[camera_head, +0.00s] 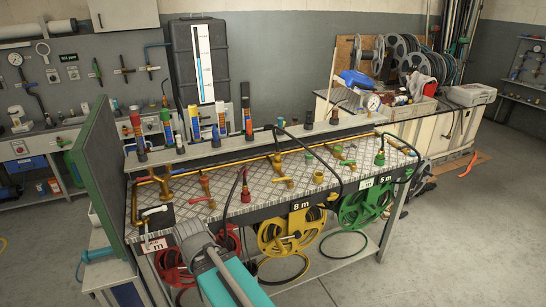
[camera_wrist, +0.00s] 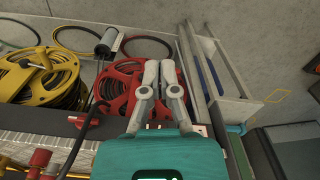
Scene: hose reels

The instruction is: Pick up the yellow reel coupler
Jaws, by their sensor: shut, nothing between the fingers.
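The yellow reel (camera_head: 285,232) hangs under the front edge of the bench, below the "8 m" label; it also shows in the wrist view (camera_wrist: 40,80). A small yellow piece (camera_head: 318,177) stands on the checkered plate above it, near a black hose that arches over the plate. I cannot tell for sure that this piece is the yellow coupler. No yellow coupler is clear in the wrist view. My gripper (camera_wrist: 160,65) is shut and empty, over the red reel's side. In the head view my teal arm end is at the front left; its fingertips are hidden there.
The red reel (camera_wrist: 120,90) lies beneath my fingers, with a red coupler (camera_wrist: 86,122) on a black hose nearby. The green reel (camera_head: 365,205) hangs at right. Brass valves and pipes crowd the plate. A green board (camera_head: 95,170) stands at the bench's left end.

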